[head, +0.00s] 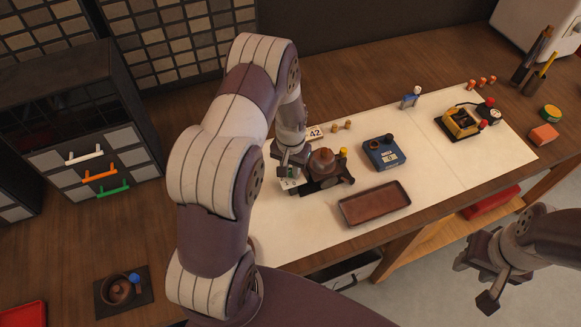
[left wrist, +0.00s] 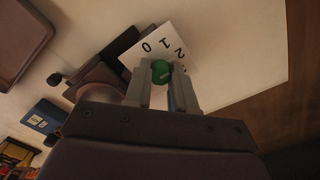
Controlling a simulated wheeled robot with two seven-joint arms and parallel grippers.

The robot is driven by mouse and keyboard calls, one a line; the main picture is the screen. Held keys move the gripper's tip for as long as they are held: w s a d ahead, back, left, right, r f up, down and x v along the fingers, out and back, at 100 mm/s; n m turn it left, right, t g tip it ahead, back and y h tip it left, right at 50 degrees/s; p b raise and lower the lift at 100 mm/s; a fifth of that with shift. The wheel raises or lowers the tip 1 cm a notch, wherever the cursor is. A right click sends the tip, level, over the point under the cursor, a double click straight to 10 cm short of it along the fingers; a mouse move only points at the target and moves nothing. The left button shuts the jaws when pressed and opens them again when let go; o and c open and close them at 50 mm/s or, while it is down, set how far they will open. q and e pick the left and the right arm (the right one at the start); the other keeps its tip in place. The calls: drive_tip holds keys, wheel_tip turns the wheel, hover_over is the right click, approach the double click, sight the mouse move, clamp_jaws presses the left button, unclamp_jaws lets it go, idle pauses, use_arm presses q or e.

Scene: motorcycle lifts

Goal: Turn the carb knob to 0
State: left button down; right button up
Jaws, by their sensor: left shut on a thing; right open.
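The carb knob (left wrist: 161,72) is green and sits between the fingertips of my left gripper in the left wrist view. A white dial plate (left wrist: 172,48) behind it shows the numbers 0, 1 and 2. Which number the knob points to cannot be told. In the head view my left gripper (head: 289,173) is at the left side of the dark carburetor-like device (head: 326,170), shut on the knob, which is mostly hidden there. My right gripper (head: 477,281) is open and empty, off the front edge of the table at the right.
A brown tray (head: 374,204) lies right of the device, with a blue box (head: 383,153) behind it. A card marked 42 (head: 315,132) stands behind the device. A yellow device (head: 460,122) is further right. The pale mat (head: 430,185) has free room between them.

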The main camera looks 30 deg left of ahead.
use_arm(q)
drive_tip(key=n+b, duration=0.1)
drive_tip(key=n, duration=0.2)
drive_tip(key=shift+n, duration=0.4)
drive_tip(key=n+b, duration=0.1)
drive_tip(key=n, duration=0.3)
drive_tip(key=shift+n, duration=0.3)
drive_tip(key=n, duration=0.4)
drive_tip(key=shift+b, duration=0.4)
drive_tip(key=n, duration=0.5)
drive_tip(key=shift+w+r, duration=0.1)
drive_tip(key=shift+n+b, duration=0.3)
drive_tip(key=c, duration=1)
unclamp_jaws()
drive_tip(key=shift+o, duration=0.3)
